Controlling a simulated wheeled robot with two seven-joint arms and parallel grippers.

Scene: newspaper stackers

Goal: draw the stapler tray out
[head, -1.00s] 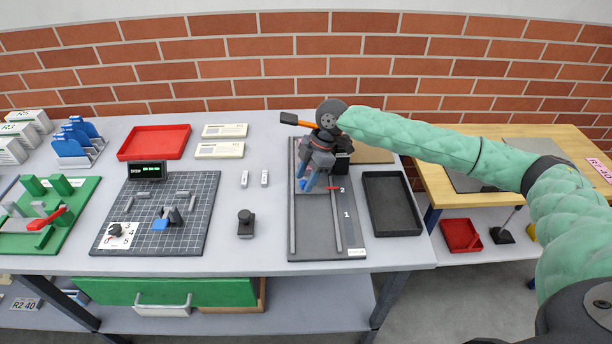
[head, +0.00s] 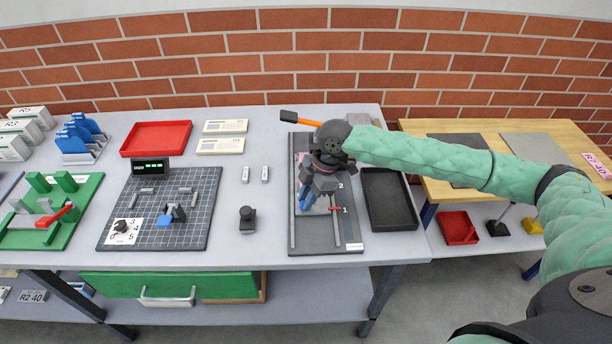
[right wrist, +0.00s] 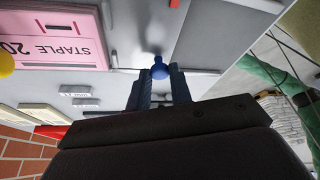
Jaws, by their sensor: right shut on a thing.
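The stapler tray (head: 323,206) is a grey slab between two rails on a dark board (head: 346,238), partly hidden by my right gripper. A red pointer at its front right lines up with the mark 1. My right gripper (head: 305,206) is over the tray's front edge. In the right wrist view its two dark fingers (right wrist: 159,88) are shut on a small blue knob (right wrist: 160,68). A pink block marked STAPLE 20 (right wrist: 55,38) shows beside it there. My left gripper is not in view.
A black open tray (head: 388,205) stands right of the board. A black clamp-like piece (head: 247,219) and two small grey tags (head: 265,174) lie to its left. An orange-handled tool (head: 302,119) lies behind my gripper.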

